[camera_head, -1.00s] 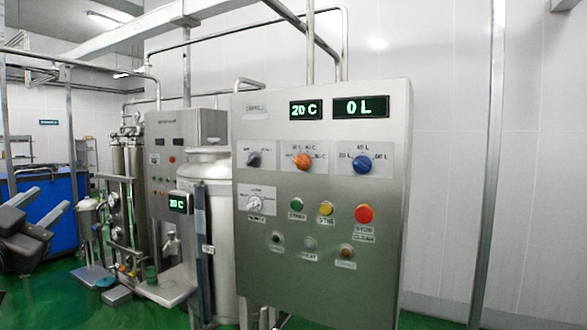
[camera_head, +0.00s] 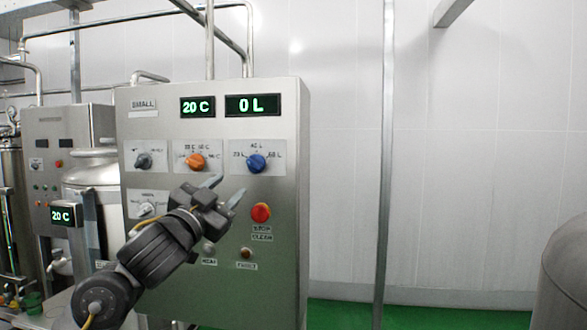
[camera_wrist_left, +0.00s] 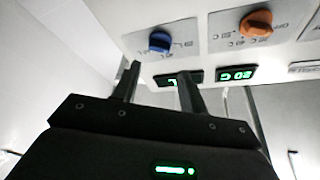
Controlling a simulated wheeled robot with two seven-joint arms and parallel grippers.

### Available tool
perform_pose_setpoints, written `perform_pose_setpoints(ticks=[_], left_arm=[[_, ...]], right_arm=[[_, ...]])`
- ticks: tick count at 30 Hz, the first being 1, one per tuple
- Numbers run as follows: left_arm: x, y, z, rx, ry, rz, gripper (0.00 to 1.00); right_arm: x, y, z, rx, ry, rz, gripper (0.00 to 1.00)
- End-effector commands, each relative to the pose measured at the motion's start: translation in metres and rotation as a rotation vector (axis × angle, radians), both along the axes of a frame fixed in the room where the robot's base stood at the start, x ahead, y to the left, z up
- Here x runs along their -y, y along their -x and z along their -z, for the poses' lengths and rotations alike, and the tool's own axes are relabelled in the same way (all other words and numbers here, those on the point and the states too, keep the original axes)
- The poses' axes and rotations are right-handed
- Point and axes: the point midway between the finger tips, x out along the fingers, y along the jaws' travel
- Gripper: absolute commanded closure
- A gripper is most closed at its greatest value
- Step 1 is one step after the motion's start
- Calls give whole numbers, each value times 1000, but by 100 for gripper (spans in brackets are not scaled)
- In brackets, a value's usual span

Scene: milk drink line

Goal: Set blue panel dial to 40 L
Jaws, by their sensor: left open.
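The blue dial (camera_head: 257,163) is on the steel control panel (camera_head: 285,230), with the labels 20 L, 40 L and 60 L around it. The volume display (camera_head: 252,105) above it reads 0 L. My left gripper (camera_head: 224,189) is open and empty, in front of the panel just below and left of the blue dial. In the left wrist view the blue dial (camera_wrist_left: 160,42) lies beyond the open fingers (camera_wrist_left: 160,75), apart from them. The exact pointer direction of the dial is hard to tell. My right gripper is not in view.
An orange dial (camera_head: 195,162) sits left of the blue one, with a black dial (camera_head: 144,161) further left. A red stop button (camera_head: 261,212) is just below the blue dial. A steel tank (camera_head: 92,180) stands left of the panel. The wall at right is clear.

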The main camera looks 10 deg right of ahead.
Motion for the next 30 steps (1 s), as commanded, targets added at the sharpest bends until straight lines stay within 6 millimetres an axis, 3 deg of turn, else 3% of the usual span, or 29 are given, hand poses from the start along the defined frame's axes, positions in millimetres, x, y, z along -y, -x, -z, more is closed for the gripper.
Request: perform_pose_setpoints(ticks=[1,3,8,21,30], left_arm=[[-1,0,0,-1,0,-1,51],[0,0,0,0,0,0,41],[6,-9,-5,-3,0,3,41],[44,-72,-33,-3,0,3,41],[53,-89,-36,-1,0,3,41]], right_arm=[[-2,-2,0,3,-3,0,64],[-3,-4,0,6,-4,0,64],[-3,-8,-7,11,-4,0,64],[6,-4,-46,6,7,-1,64],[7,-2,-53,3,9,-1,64]])
